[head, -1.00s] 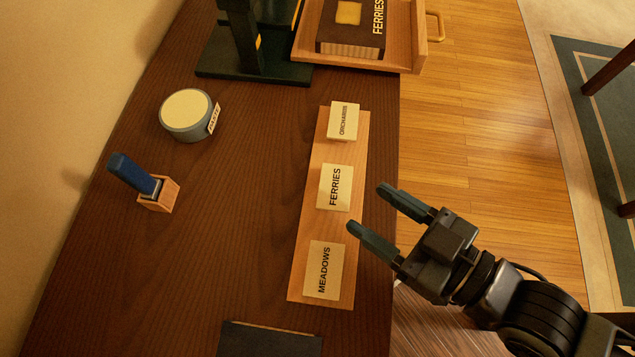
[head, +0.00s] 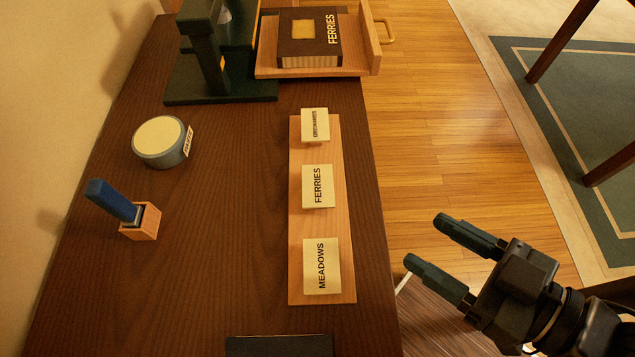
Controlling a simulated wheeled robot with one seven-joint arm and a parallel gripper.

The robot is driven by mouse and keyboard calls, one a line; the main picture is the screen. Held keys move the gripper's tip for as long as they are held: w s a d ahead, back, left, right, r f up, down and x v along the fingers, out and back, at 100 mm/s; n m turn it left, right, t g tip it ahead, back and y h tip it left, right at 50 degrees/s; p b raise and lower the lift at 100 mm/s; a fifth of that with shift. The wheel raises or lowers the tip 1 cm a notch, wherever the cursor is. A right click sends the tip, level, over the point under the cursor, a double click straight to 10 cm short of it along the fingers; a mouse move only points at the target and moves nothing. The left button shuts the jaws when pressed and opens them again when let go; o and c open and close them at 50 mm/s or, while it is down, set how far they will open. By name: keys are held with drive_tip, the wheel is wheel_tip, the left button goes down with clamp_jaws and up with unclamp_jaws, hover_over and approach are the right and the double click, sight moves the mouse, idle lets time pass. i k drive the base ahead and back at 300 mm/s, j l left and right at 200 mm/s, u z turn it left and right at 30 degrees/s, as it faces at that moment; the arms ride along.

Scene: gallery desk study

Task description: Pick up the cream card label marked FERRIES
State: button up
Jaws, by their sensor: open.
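The cream card label marked FERRIES (head: 318,190) sits in the middle of a light wooden strip (head: 336,220) on the dark desk. A label marked ORCHARDS (head: 315,123) is above it in the picture and one marked MEADOWS (head: 321,262) is below it. My gripper (head: 425,243) is open and empty, to the right of and lower than the FERRIES label, past the desk's right edge. Its fingers point left toward the desk, apart from all the labels.
A wooden tray (head: 366,45) holds a dark book (head: 297,40) also marked FERRIES. A dark green stand (head: 205,85), a round paste tin (head: 160,138) and a blue-handled brush in a wooden block (head: 140,224) stand left. A dark flat object (head: 280,346) lies at the front.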

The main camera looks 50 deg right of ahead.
sight(318, 185)
drive_tip(key=k+l+u, duration=0.2)
drive_tip(key=l, duration=0.3)
drive_tip(key=k+l+u, duration=0.25)
drive_tip(key=l, duration=0.25)
drive_tip(key=k+l+u, duration=0.2)
drive_tip(key=l, duration=0.25)
drive_tip(key=k+l+u, duration=0.25)
drive_tip(key=l, duration=0.2)
drive_tip(key=i+j, duration=0.1)
drive_tip(key=i, duration=0.05)
